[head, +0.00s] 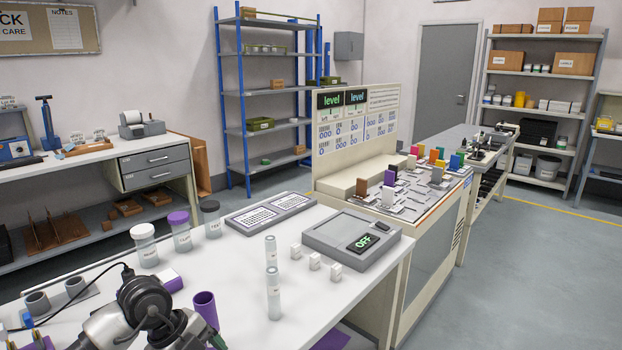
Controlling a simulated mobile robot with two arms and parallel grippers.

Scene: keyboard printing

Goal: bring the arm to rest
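Part of my own arm (146,306) shows at the bottom left of the head view, with grey links, a dark round joint and a cable. It is in front of the white table (240,275). No gripper fingers can be made out on it. My left and right grippers are not visible in this view.
Jars with white (144,244), purple (180,231) and dark lids (211,218), clear tubes (273,293), small white blocks (314,261) and a grey device reading OFF (352,238) stand on the table. A purple cup (206,308) is close beside my arm. Grey floor (510,265) is clear at right.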

